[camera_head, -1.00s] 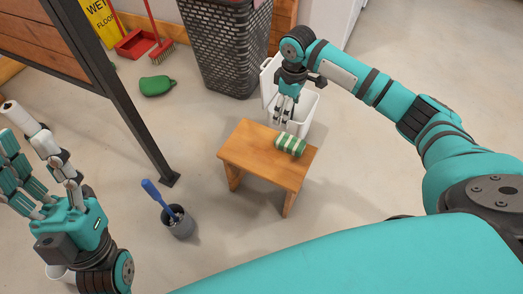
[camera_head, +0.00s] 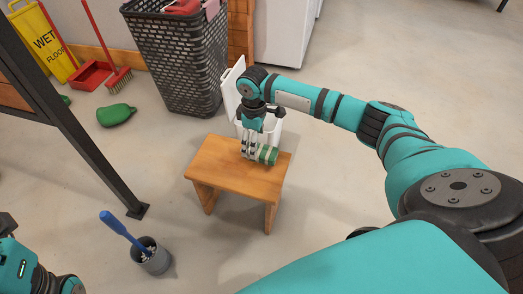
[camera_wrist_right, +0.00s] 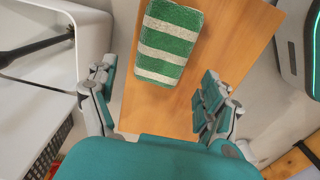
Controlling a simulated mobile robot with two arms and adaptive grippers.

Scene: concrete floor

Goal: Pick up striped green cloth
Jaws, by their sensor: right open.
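The striped green and white cloth (camera_head: 266,154) lies folded on a small wooden stool (camera_head: 215,167), near the stool's far right edge. In the right wrist view the cloth (camera_wrist_right: 168,42) lies ahead of my open fingers, on the bare wood (camera_wrist_right: 222,60). My right gripper (camera_head: 249,150) is open and empty, just at the cloth in the head view, its fingers covering part of it. In the right wrist view the right gripper (camera_wrist_right: 155,105) has its fingers spread wide, apart from the cloth. Of my left arm only a part shows at the lower left; its fingers are out of view.
A white bin (camera_head: 268,128) with a raised lid stands right behind the stool. A dark laundry basket (camera_head: 178,60) stands farther back. Floor right of the stool is clear.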

